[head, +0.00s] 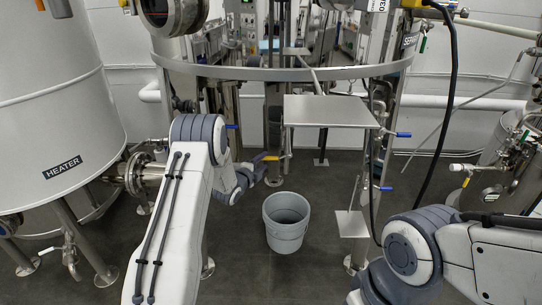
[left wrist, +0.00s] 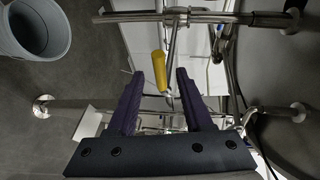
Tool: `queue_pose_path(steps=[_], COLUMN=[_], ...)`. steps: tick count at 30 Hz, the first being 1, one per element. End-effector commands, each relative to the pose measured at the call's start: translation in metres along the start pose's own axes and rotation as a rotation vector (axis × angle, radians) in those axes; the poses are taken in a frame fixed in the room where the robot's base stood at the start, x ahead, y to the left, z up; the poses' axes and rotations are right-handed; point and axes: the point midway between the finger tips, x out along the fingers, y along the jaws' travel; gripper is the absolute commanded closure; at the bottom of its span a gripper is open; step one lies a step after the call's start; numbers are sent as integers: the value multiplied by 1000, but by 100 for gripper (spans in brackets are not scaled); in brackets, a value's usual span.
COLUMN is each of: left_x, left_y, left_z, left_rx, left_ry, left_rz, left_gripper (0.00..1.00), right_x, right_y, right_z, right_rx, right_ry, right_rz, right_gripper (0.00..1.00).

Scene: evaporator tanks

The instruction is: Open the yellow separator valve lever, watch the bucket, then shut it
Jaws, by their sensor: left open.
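The yellow valve lever (head: 270,157) sits low on the pipework at the middle of the head view, behind and above the bucket. In the left wrist view the yellow lever (left wrist: 159,72) appears between my open fingertips, apart from both; I cannot tell how far beyond them it lies. My left gripper (head: 262,172) is beside the lever in the head view, small and partly hidden by my arm. Its two dark fingers (left wrist: 160,78) are spread and empty. The grey bucket (head: 287,222) stands upright on the floor; its visible inside looks empty. My right gripper is out of view.
The heater tank (head: 60,95) stands at the left. A steel shelf plate (head: 328,111) and frame legs are right of the lever. Blue-handled valves (head: 403,134) stick out on the right. A black hose (head: 449,110) hangs there.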

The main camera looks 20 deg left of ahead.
Motion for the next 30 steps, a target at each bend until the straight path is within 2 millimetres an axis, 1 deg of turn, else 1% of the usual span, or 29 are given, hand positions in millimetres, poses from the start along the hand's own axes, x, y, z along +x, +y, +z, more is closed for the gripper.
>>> queue_pose_path(steps=[1,6,12,18,26,27,29,30], left_x=[10,39,62,72,73,73,73,73], left_y=[-1,0,0,0,0,0,0,0], left_z=[0,-1,-1,0,0,0,0,0], left_rx=[0,-1,-2,-3,-3,-3,-3,-3], left_ry=[1,1,1,0,-1,-1,-1,-1], left_rz=[0,0,1,2,2,2,2,2], left_gripper=[49,49,49,49,49,53,76,91], right_x=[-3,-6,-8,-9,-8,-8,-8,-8], right_y=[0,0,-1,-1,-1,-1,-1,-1], right_z=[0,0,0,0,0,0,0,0], right_rx=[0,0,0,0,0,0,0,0], right_ry=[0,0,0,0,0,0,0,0], right_rz=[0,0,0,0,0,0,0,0], right_gripper=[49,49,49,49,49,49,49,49])
